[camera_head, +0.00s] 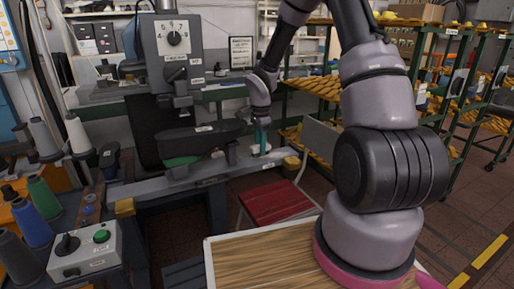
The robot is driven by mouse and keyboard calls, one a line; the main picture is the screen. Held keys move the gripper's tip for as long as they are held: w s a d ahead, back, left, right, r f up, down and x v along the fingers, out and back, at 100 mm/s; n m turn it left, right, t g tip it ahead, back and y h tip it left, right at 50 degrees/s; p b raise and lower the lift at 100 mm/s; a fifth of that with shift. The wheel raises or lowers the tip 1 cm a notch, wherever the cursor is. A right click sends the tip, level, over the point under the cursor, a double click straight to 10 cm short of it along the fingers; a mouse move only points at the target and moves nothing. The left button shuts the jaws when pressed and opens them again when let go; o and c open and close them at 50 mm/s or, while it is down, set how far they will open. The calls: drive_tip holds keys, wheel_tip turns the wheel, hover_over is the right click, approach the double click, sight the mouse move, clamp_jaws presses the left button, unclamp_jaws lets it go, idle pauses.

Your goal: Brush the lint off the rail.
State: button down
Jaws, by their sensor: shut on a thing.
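My gripper (261,117) points down at the far end of my arm, above the grey rail (212,178) of the machine bench. It is shut on a slim teal thing, which looks like a brush (262,136). The brush hangs roughly upright, with its lower end at or just above the rail. A pale patch shows at that lower end; I cannot tell if it is bristles or lint. Small pale bits (216,153) show left of the brush, beside the dark machine arm, and may be lint. The fingertips are small and partly unclear.
A dark machine (174,60) with a dial stands left of the gripper. A red-seated chair (276,202) is below the rail. A control box (86,250) and thread spools (46,195) stand at left. Green racks with yellow shoe lasts (322,86) are behind.

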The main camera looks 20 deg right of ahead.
approach(287, 150)
drive_tip(key=shift+s+a+f, duration=0.15)
drive_tip(key=shift+s+f, duration=0.15)
drive_tip(key=shift+f, duration=0.6)
drive_tip(key=shift+s+a+f, duration=0.1)
drive_tip(key=shift+s+f, duration=0.25)
drive_tip(key=shift+f, duration=0.55)
drive_tip(key=shift+s+a+f, duration=0.15)
drive_tip(key=shift+s+f, duration=0.15)
drive_tip(key=shift+f, duration=0.6)
drive_tip(key=shift+w+d, duration=0.2)
drive_tip(key=shift+d, duration=0.5)
drive_tip(key=shift+a, duration=0.15)
